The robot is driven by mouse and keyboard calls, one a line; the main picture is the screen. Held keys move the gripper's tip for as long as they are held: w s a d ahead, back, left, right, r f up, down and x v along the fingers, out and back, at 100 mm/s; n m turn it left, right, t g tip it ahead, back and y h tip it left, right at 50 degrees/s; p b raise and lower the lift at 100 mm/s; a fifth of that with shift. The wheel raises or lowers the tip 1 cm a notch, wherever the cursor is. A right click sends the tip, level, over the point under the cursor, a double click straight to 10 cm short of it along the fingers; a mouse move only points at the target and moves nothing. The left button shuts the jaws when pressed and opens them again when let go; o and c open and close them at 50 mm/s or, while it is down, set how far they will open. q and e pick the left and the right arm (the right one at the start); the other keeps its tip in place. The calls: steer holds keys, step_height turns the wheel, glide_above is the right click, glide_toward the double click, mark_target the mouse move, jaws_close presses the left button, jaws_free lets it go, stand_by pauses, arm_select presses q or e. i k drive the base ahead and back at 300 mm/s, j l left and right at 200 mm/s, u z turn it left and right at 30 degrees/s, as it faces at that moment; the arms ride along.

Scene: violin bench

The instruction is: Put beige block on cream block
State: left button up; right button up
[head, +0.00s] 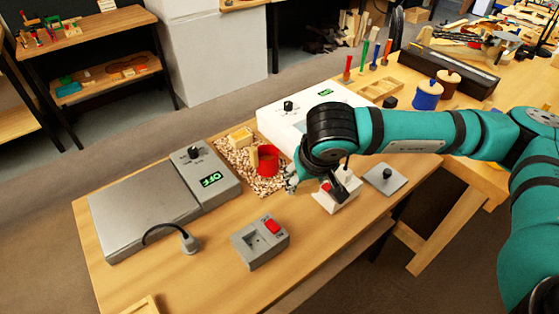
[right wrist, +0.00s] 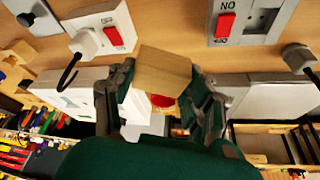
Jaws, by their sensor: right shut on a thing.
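My right gripper (head: 291,180) is low over the bench beside the wood shavings. In the right wrist view, the right gripper (right wrist: 163,85) is shut on a tan wooden block, which I take for the beige block (right wrist: 162,70). In the head view I cannot make out this block at the gripper. A pale yellowish block, perhaps the cream block (head: 240,136), sits on the shavings to the left of the gripper, apart from it. My left gripper is not in view.
A red cup-like thing (head: 268,159) stands in the shavings (head: 262,184), close to my right gripper. A grey device (head: 150,205) reading OFF, a switch box (head: 260,241) and a white device (head: 300,108) surround the area. Bare bench shows at the front.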

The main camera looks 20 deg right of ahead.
mark_target(240, 135)
steer(key=l+u, duration=0.1)
steer(key=u, duration=0.3)
steer(key=l+u, duration=0.1)
steer(key=u, duration=0.3)
steer(key=l+u, duration=0.15)
steer(key=u, duration=0.25)
steer(key=l, duration=1.6)
